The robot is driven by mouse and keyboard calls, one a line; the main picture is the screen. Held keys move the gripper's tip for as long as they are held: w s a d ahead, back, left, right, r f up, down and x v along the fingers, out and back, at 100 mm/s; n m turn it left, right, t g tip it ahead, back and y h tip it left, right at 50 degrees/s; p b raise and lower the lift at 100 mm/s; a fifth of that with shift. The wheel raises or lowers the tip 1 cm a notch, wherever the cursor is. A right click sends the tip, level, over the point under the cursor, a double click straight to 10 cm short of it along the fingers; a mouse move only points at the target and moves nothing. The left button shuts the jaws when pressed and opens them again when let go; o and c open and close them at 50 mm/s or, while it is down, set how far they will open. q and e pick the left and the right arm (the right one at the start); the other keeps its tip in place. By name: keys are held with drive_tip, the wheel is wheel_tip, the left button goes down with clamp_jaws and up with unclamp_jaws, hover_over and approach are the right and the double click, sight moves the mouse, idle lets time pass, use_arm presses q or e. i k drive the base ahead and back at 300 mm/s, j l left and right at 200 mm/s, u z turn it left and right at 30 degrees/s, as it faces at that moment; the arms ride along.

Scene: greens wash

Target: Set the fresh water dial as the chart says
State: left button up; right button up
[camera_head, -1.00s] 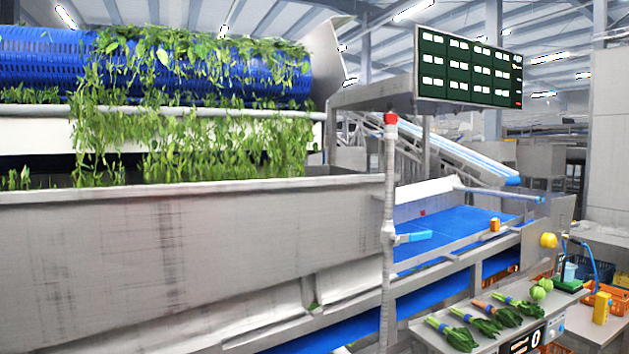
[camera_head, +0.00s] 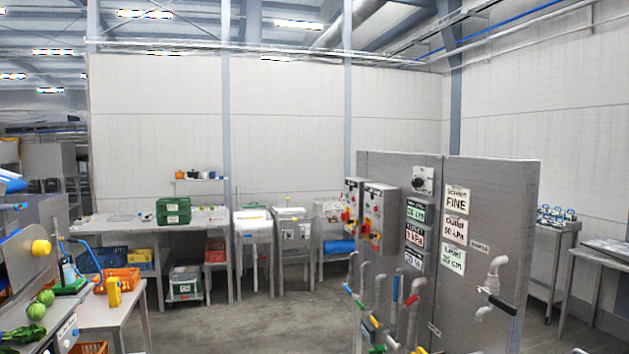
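A grey control panel (camera_head: 505,185) stands at the right. A black rotary dial (camera_head: 423,180) on a pale plate is at the panel's top; its setting is too small to read. White cards on the panel read "Screen FINE" (camera_head: 457,200), "Outlet 50 kPa" (camera_head: 454,229) and a third, perhaps "Level 35 cm" (camera_head: 452,259). Smaller displays to their left (camera_head: 415,236) show values I cannot read surely. I cannot tell which of these is the fresh water dial or the chart. Neither of my grippers is in view.
Pipes with coloured valve handles (camera_head: 395,288) stick out in front of the panel. Grey boxes with red knobs (camera_head: 381,215) are on its left side. A table (camera_head: 138,312) with vegetables nearby is at left. The floor (camera_head: 245,328) between is open.

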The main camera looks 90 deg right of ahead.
sight(417, 182)
drive_tip(key=z, duration=3.35)
drive_tip(key=i+j, duration=0.15)
